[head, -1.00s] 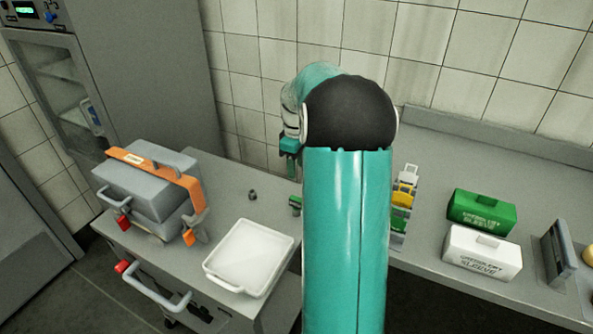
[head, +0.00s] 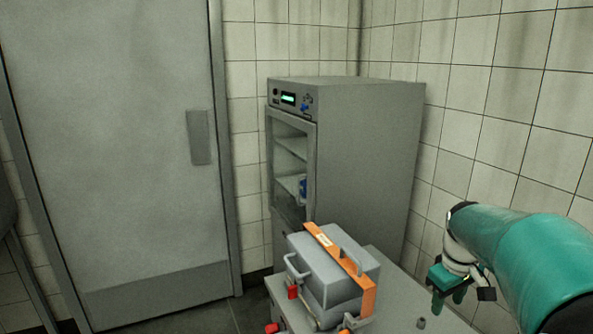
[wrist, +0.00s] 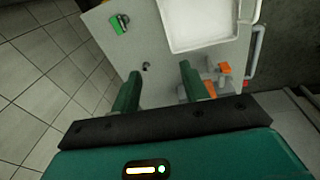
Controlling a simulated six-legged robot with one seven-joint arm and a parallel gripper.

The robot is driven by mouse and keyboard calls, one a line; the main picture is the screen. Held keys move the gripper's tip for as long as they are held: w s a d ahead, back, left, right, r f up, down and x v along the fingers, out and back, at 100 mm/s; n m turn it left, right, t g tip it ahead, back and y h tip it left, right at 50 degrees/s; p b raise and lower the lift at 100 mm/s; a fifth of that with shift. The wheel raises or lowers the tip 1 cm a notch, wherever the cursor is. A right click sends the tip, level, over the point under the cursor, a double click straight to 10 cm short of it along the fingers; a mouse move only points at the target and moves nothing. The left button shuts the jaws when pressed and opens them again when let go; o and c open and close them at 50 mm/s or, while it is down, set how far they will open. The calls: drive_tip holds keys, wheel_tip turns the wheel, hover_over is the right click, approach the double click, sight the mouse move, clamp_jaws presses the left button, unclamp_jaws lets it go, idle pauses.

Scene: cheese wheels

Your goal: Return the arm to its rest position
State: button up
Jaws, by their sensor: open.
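My teal arm reaches in from the right edge of the head view. My gripper (head: 449,302) hangs at its end, fingers down, above the right side of the grey work surface (head: 395,290). In the wrist view my gripper (wrist: 159,70) shows two green fingers spread apart with nothing between them. The work surface lies below, with a small dark knob (wrist: 146,66) seen between the fingers.
A grey case (head: 330,275) with an orange strap (head: 345,265) stands on the surface. Behind it is a grey cabinet (head: 370,150); a large door (head: 110,150) is at left. The wrist view shows a white tray (wrist: 195,35) and a small green item (wrist: 119,24). The tiled wall is at right.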

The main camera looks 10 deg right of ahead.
drive_tip(key=s+a+r+m+t, duration=0.1)
drive_tip(key=s+a+t, duration=0.1)
drive_tip(key=s+a, duration=0.6)
drive_tip(key=s+a+r+m+t+y, duration=0.1)
drive_tip(key=s+a+r+t, duration=0.1)
drive_tip(key=s+a, duration=0.6)
drive_tip(key=a, duration=0.6)
drive_tip(key=shift+s+r+m, duration=0.15)
drive_tip(key=shift+r+m, duration=0.1)
drive_tip(key=shift+m, duration=0.15)
